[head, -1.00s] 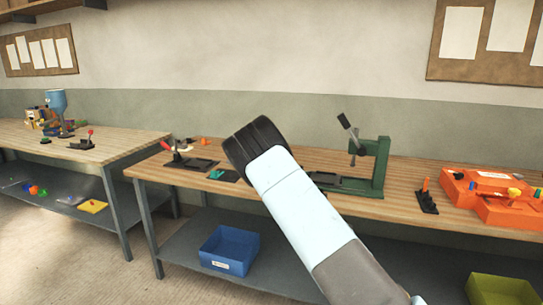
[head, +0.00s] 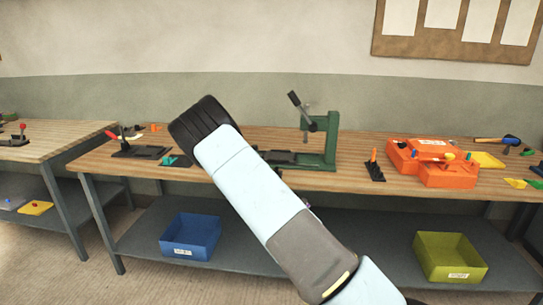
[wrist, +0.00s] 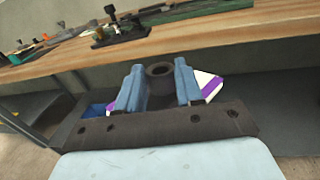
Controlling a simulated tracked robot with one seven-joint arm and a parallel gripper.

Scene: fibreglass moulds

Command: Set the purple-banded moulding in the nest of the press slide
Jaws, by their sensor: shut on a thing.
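In the wrist view my gripper (wrist: 159,88) is shut on the purple-banded moulding (wrist: 208,85), a white piece with purple bands. Its ends stick out on both sides of the blue fingers; its middle is mostly hidden. A dark ring shows between the fingers. The moulding is held off the bench, in front of its edge. In the head view the gripper and moulding are hidden behind my arm. The green press (head: 330,140) stands on the bench, to the right of my arm's dark end. Its dark slide (head: 285,157) lies at its foot, partly covered by my arm; the nest cannot be made out.
On the bench (head: 235,186) are a red-handled clamp (head: 125,143), a teal piece (head: 176,161), a black stand with an orange peg (head: 374,168) and orange moulds (head: 440,165). A blue bin (head: 190,237) and an olive bin (head: 450,257) sit on the lower shelf.

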